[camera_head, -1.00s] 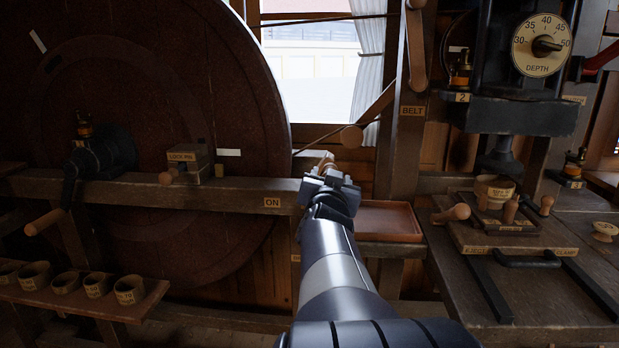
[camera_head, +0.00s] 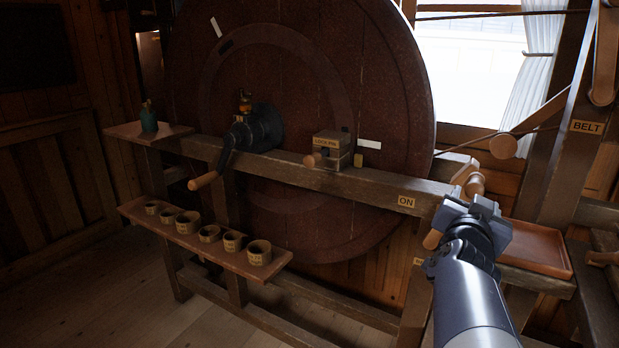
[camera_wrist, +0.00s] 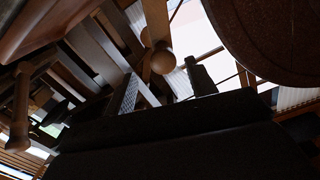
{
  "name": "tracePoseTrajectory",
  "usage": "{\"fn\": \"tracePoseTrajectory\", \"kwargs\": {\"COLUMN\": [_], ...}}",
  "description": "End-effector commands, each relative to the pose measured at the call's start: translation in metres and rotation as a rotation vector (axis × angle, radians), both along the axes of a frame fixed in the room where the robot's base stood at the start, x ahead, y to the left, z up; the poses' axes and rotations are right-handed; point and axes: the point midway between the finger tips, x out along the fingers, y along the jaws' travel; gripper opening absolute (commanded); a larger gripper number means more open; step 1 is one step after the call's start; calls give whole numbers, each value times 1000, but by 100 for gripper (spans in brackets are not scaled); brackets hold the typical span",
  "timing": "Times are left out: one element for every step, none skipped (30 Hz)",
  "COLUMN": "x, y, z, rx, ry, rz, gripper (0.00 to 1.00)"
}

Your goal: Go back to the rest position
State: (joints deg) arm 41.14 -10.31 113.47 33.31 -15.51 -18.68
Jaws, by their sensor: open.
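My gripper (camera_head: 480,207) is at the right of the head view, at the end of my raised arm. It is in front of the wooden beam near the "ON" label (camera_head: 406,202) and just left of the reddish-brown tray (camera_head: 535,247). Light wooden handles (camera_head: 468,180) show right behind it. I see nothing held in the jaws. In the wrist view, dark gripper parts (camera_wrist: 195,90) fill the lower middle, with a wooden ball knob (camera_wrist: 162,61) beyond them.
A large dark red wheel (camera_head: 300,110) stands behind the beam. A crank (camera_head: 205,180), a lock pin block (camera_head: 332,150) and a shelf with several small cups (camera_head: 259,252) are to the left. A belt lever knob (camera_head: 503,146) is above the tray. Floor at lower left is clear.

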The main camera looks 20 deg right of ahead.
Motion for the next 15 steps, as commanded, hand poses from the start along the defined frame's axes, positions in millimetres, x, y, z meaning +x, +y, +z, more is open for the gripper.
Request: {"fn": "tracePoseTrajectory", "kwargs": {"x": [2,4,7,9,12,16,19,22,26,28,31,35,37,39,42], "y": [-3,-5,-8,-11,-14,-19,-22,-25,-29,-33,-36,-40,-42,-45,-48], "z": [-1,-2,-2,-2,-3,-3,-3,-2,-2,-2,-2,-2,-1,-1,-1], "rx": [1,1,0,0,0,0,0,0,0,0,1,0,0,1,0], "ry": [1,1,2,0,0,0,0,0,0,0,1,-1,-1,0,-2], "rz": [-1,-1,-1,-1,-1,-1,-1,-1,0,0,0,1,1,1,1], "gripper": [53,53,53,53,53,53,53,53,53,53,53,53,53,53,53]}}
